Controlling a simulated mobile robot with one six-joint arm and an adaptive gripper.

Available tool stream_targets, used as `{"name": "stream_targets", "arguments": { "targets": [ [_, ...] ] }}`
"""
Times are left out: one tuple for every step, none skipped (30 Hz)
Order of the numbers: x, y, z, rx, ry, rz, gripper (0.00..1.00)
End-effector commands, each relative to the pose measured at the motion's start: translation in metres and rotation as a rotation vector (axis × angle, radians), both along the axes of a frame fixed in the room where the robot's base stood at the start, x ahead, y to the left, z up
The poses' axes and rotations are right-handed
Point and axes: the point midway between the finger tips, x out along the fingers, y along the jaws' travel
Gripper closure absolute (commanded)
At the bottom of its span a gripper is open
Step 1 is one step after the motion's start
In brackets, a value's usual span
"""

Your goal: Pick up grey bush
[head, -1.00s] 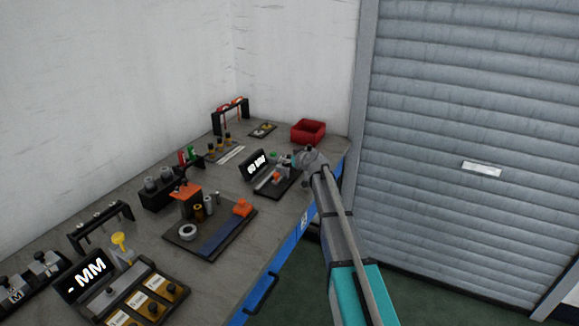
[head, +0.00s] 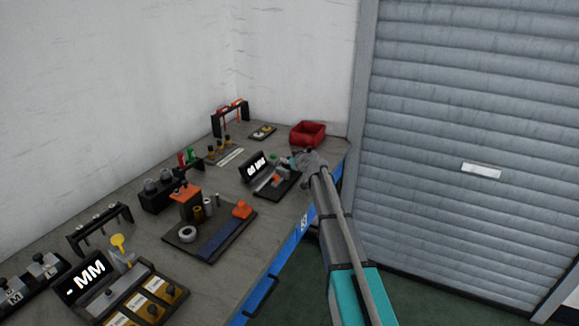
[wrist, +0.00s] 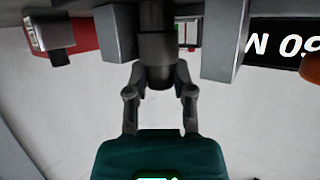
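The grey bush (wrist: 157,62) is a dark grey stepped cylinder in the upper middle of the wrist view. My gripper (wrist: 158,76) has a finger on each side of it, and the fingers look closed against its sides. Light grey blocks stand left (wrist: 115,33) and right (wrist: 224,42) of the bush. In the head view my gripper (head: 293,161) is at the gauge (head: 268,190) with the lit display (head: 257,163). The bush cannot be made out there behind my arm.
A red bin (head: 307,134) stands just behind my gripper. A dark tray (head: 190,242) with several cylinders and a ring lies to the left. A black-and-red rack (head: 231,112) is at the back. Bare bench shows between gauge and tray.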

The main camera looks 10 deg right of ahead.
Motion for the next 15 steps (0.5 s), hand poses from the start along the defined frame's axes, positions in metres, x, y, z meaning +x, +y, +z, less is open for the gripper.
{"name": "stream_targets", "arguments": {
  "targets": [
    [-0.0002, 0.0001, -0.0004, -0.001, 0.001, 0.001, 0.95],
    [-0.0001, 0.0002, -0.0004, -0.001, 0.001, 0.001, 1.0],
    [0.0, 0.0002, -0.0004, -0.001, 0.001, 0.001, 1.0],
    [-0.0001, 0.0002, -0.0005, -0.001, 0.002, 0.001, 1.0],
    [-0.0001, 0.0003, -0.0005, -0.001, 0.002, 0.001, 1.0],
    [-0.0001, 0.0003, -0.0005, -0.001, 0.002, 0.001, 1.0],
    [0.0, 0.0002, -0.0004, -0.001, 0.001, 0.001, 1.0],
    [-0.0001, 0.0003, -0.0005, -0.001, 0.002, 0.001, 1.0],
    [-0.0001, 0.0003, -0.0005, -0.001, 0.002, 0.001, 1.0],
    [-0.0001, 0.0003, -0.0005, -0.001, 0.002, 0.001, 1.0],
    [-0.0001, 0.0003, -0.0005, -0.001, 0.002, 0.001, 1.0],
    [-0.0001, 0.0003, -0.0005, -0.001, 0.002, 0.001, 1.0],
    [-0.0002, 0.0003, -0.0004, -0.001, 0.002, 0.001, 1.0],
    [-0.0001, 0.0003, -0.0003, -0.001, 0.002, 0.001, 1.0],
    [-0.0002, 0.0004, 0.0001, -0.001, 0.002, 0.001, 1.0]
  ]
}}
